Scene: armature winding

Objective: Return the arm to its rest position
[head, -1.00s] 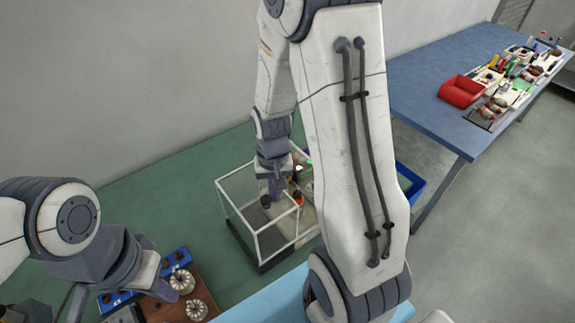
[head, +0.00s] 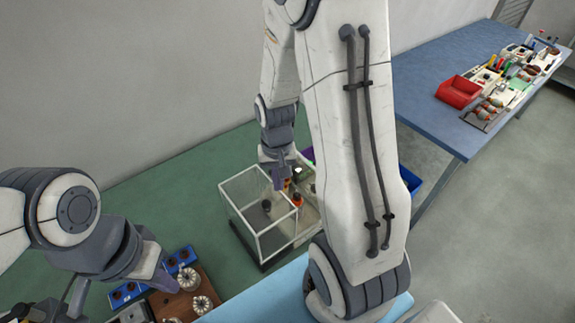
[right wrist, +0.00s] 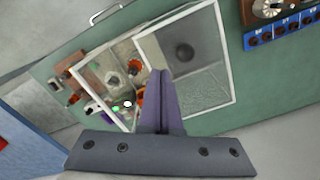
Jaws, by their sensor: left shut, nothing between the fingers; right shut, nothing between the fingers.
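My right arm (head: 355,140) reaches down across the middle of the head view. My right gripper (head: 278,180) points down over the clear-walled box with a white frame (head: 225,195). In the right wrist view its purple fingers (right wrist: 163,90) are together with nothing between them, and the box (right wrist: 190,105) lies beyond them. My left arm (head: 60,210) comes in from the left. My left gripper (head: 165,282) hangs shut and empty beside a brown wooden board (head: 195,275) with silvery, slotted round parts (head: 188,281).
Blue blocks (head: 128,294) stand beside the wooden board. A dark round part (head: 266,206) and an orange part (head: 297,199) show at the box. A blue bin (head: 408,180) is partly hidden behind my right arm. A blue table (head: 425,100) with a red bin (head: 459,91) stands at right.

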